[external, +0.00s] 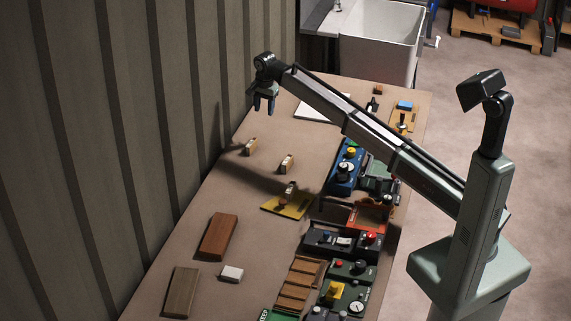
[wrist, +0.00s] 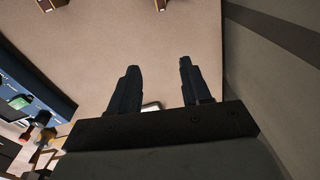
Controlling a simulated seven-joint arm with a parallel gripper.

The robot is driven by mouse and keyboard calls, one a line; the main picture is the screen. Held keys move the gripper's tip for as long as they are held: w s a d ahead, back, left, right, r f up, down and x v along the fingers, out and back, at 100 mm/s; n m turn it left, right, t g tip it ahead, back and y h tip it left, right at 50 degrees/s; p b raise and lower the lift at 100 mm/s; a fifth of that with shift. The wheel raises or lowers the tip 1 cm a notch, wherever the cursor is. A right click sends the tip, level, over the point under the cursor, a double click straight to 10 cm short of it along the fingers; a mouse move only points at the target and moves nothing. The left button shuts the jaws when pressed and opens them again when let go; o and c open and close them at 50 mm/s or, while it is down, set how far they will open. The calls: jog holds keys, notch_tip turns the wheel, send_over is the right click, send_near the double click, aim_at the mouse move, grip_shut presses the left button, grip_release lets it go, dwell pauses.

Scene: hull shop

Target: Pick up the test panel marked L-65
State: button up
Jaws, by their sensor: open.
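No marking L-65 can be read in either view, so I cannot tell which piece is that panel. Two small tan upright pieces, one farther back (external: 250,147) and one nearer (external: 286,164), stand on the table (external: 200,195). Two larger flat brown panels, one reddish (external: 217,237) and one greyer (external: 181,291), lie nearer the front. My gripper (external: 264,106) is open and empty, held above the table beyond the small pieces. In the wrist view its fingers (wrist: 159,68) are apart over bare tabletop, with two brown pieces (wrist: 48,4) (wrist: 160,5) cut off at the top edge.
A yellow plate (external: 286,209) carries a small upright piece. A white block (external: 231,274) lies by the brown panels. Blue (external: 343,175) and dark control boxes line the right side. A ribbed wall (external: 100,130) borders the left.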

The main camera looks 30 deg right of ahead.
send_over(252, 142)
jog(key=shift+n+g, duration=0.3)
jog(key=shift+g, duration=0.1)
notch_tip(252, 142, down, 8)
jog(key=shift+d+r, duration=0.1)
jog(key=shift+r, duration=0.05)
jog(key=shift+a+f, duration=0.2)
jog(key=shift+f, duration=2.45)
jog(key=shift+c, duration=0.3)
grip_shut()
